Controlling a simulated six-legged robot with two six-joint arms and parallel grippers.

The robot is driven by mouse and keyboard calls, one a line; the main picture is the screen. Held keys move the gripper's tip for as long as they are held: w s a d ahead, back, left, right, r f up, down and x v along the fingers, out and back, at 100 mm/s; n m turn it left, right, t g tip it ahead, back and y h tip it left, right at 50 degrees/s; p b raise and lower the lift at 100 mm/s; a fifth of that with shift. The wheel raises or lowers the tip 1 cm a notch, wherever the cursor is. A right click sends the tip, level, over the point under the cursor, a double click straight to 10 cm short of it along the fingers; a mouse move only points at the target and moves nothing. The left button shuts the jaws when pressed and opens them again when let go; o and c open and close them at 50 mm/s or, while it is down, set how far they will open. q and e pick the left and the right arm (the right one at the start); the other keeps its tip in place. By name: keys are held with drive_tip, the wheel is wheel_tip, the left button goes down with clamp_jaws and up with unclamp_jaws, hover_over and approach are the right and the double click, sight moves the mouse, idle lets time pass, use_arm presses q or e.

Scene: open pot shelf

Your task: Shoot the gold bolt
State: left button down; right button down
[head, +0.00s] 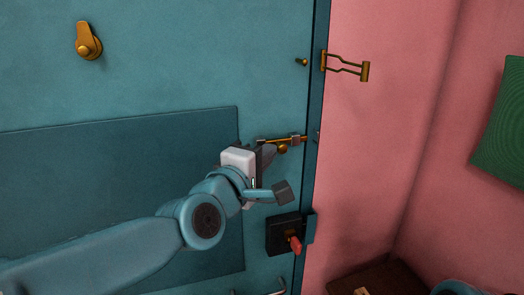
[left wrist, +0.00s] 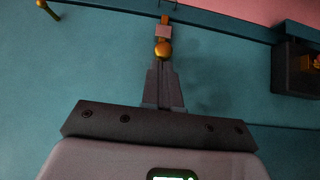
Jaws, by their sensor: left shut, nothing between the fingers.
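The gold bolt (head: 287,140) lies level on the teal door, near the door's right edge. Its rod runs through grey brackets, and its right end shows close to the edge strip. Its round gold knob (head: 283,149) hangs just below the rod; the left wrist view shows the knob (left wrist: 162,49) straight ahead of the fingertips. My left gripper (head: 270,151) is shut and empty, its fingertips at the left side of the knob. I cannot tell whether they touch it. The gripper hides part of the bolt's left end. My right gripper is not in view.
A black lock box (head: 283,234) with a red knob (head: 295,243) sits below the bolt. A brass swing guard (head: 346,66) sticks out over the pink wall above, near a small brass stud (head: 302,62). A brown table (head: 385,280) stands at the lower right.

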sight(286, 144)
use_arm(q)
drive_tip(key=d+p, duration=0.1)
drive_tip(key=d, duration=0.1)
drive_tip(key=w+d+p, duration=0.1)
drive_tip(key=d, duration=0.1)
drive_tip(key=shift+d, duration=0.1)
idle(0.5)
drive_tip(key=shift+r, duration=0.1)
